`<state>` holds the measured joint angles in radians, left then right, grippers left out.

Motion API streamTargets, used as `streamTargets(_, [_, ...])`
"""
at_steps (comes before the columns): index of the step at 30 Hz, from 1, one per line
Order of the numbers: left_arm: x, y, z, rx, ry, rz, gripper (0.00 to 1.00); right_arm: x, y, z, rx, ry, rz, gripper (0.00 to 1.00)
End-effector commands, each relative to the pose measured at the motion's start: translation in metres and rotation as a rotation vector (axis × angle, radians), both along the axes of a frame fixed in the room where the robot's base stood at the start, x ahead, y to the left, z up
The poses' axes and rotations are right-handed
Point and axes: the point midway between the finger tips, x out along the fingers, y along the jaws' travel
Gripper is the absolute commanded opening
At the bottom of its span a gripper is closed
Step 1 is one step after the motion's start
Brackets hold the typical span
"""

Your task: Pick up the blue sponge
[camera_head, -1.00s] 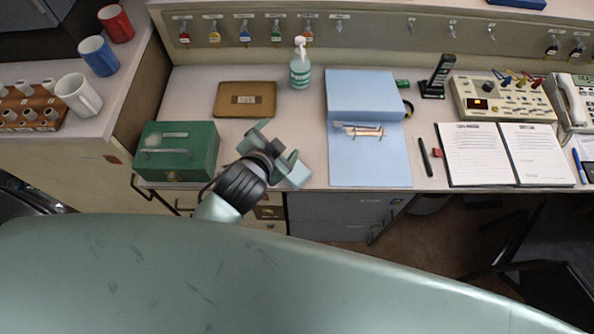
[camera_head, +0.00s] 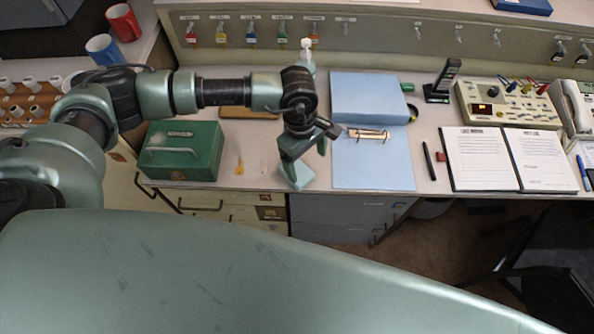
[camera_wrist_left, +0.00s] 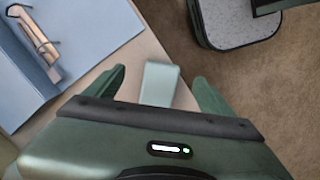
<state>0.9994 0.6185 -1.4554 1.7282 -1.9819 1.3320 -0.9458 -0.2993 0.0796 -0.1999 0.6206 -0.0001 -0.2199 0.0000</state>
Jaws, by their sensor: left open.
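A small pale blue-green block (camera_wrist_left: 160,85), which I take to be the blue sponge, lies near the front edge of the desk. In the wrist view it shows between the two spread fingers of my left gripper (camera_wrist_left: 159,77), with a gap on each side. In the head view the left gripper (camera_head: 306,162) points down over the desk's front edge, left of the blue folder. There the sponge is hard to tell from the similarly coloured fingers. My left gripper is open and holds nothing. My right gripper is not in view.
A blue folder (camera_head: 372,172) with a metal clip lies right of the gripper. A green cash box (camera_head: 180,150) stands left, with a yellow-tagged key (camera_head: 240,165) beside it. A pump bottle (camera_head: 307,57) is behind the arm. An open binder (camera_head: 480,160) lies right.

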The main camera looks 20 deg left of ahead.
Motion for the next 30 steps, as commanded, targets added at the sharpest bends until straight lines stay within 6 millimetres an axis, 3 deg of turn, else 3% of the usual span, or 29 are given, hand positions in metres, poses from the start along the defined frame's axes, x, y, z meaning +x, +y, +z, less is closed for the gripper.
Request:
streamTargets(1, [0.007, 0.017, 0.001, 0.060, -0.018, -0.015, 0.84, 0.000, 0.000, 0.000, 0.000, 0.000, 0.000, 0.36])
streamTargets(5, [0.014, 0.036, -0.003, 0.128, -0.032, -0.028, 0.84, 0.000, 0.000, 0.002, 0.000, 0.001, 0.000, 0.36])
streamTargets(14, [0.014, 0.036, -0.035, 0.126, -0.028, -0.028, 0.84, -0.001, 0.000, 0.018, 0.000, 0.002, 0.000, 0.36])
streamTargets(21, [0.016, 0.037, -0.070, 0.123, -0.030, -0.027, 0.84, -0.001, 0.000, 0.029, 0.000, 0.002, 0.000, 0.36])
streamTargets(30, [0.017, 0.037, -0.077, 0.121, -0.033, -0.028, 0.84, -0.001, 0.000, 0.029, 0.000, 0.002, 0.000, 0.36])
